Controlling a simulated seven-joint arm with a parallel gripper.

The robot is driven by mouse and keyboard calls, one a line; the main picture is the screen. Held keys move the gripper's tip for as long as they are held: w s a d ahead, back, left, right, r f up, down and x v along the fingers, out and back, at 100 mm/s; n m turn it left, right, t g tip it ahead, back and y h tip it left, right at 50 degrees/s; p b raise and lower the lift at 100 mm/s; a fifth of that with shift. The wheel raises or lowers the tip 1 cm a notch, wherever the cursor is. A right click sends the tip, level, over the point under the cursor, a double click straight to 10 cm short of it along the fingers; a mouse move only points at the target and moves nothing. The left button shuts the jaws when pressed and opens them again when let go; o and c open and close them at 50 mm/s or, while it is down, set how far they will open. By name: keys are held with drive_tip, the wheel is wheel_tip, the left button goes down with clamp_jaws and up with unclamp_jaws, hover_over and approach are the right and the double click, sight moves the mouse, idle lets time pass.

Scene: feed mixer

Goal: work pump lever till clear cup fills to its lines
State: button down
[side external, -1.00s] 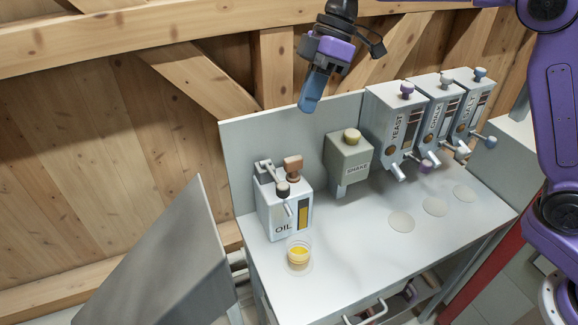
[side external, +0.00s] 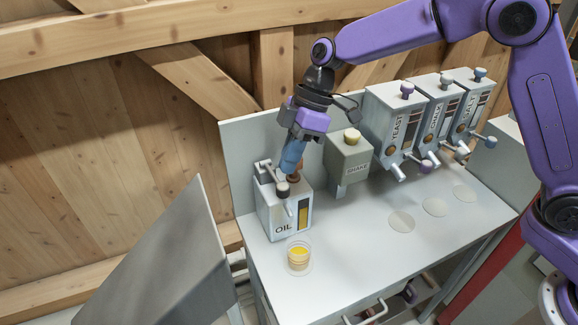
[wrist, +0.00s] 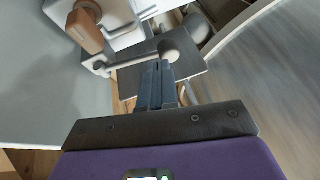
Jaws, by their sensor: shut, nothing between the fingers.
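The oil dispenser (side external: 270,215) is a pale box marked OIL with a yellow sight window, at the left of the bench. My gripper (side external: 291,168) is shut and empty, pointing down at the dispenser top. In the wrist view, its fingertips (wrist: 158,68) are close to a round knob (wrist: 178,48), right of a brown handle (wrist: 87,30); contact is unclear.
A SHAKE dispenser (side external: 348,165) stands just right of the oil box. YEAST (side external: 394,125) and two similar dispensers are farther right, with round marks on the bench. A grey panel (side external: 165,265) slants at the left.

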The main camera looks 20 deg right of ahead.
drive_tip(key=shift+s+a+f, duration=0.3)
drive_tip(key=shift+s+f, duration=0.15)
drive_tip(key=shift+f, duration=0.35)
drive_tip(key=shift+s+f+n+t, duration=0.15)
drive_tip(key=shift+s+f+t, duration=0.15)
drive_tip(key=shift+f+t, duration=0.3)
drive_tip(key=shift+s+f+n+t, duration=0.15)
drive_tip(key=shift+s+f+t, duration=0.15)
drive_tip(key=shift+f+t, duration=0.3)
drive_tip(key=shift+s+f, duration=0.2)
drive_tip(key=shift+f, duration=1.45)
drive_tip(key=s+v, duration=0.2)
drive_tip(key=v, duration=1.1)
drive_tip(key=shift+s+r, duration=0.15)
drive_tip(key=shift+r, duration=0.2)
